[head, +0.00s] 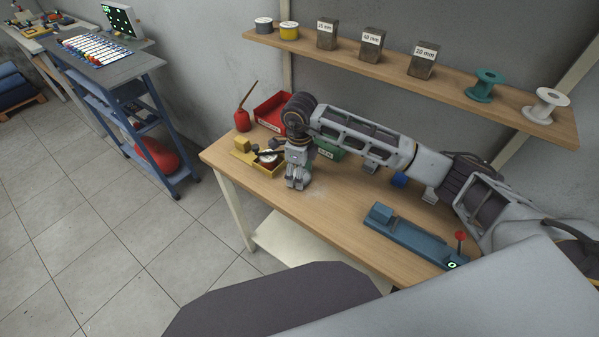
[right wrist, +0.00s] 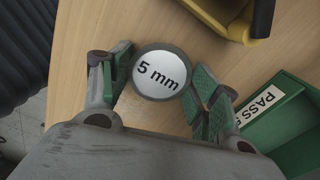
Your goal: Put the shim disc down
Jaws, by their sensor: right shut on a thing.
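The shim disc (right wrist: 160,74) is a round grey disc with a white face marked "5 mm". In the right wrist view it sits between the green-padded fingers of my right gripper (head: 297,184), which is shut on it. The gripper points down over the left part of the wooden bench (head: 335,205). The wrist view shows bare wood around the disc; I cannot tell whether it touches the bench. In the head view the gripper hides the disc. My left gripper is not in view.
A green bin (right wrist: 285,130) labelled "PASS" is close beside the right gripper; a yellow stand (head: 245,155) is on its other side. A red bin (head: 272,110) and red oil can (head: 242,119) stand behind. A blue fixture (head: 405,235) lies near the front edge.

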